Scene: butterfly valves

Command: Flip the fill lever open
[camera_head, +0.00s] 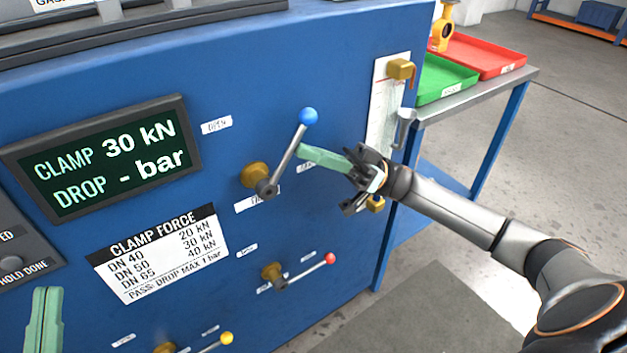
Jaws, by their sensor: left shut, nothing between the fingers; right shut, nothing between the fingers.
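The lever with the blue knob (308,116) stands on the blue panel, its grey handle slanting up and to the right from a brass hub. The label under its hub is small and seems to start with "FI". My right gripper (303,153) is shut and empty, its green fingers pointing left, just right of the handle and below the knob. Whether the fingertips touch the handle cannot be told. The fingers partly hide a label at the lever's right. My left gripper (47,292) shows only its green fingers at the lower left, shut and empty, in front of the panel.
Below are a red-knobbed lever (329,259) and a yellow-knobbed lever (227,338). A display (105,160) reads clamp 30 kN, drop - bar. A side table (505,80) holds a green tray (446,90) and a red tray (487,62). Open floor lies right.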

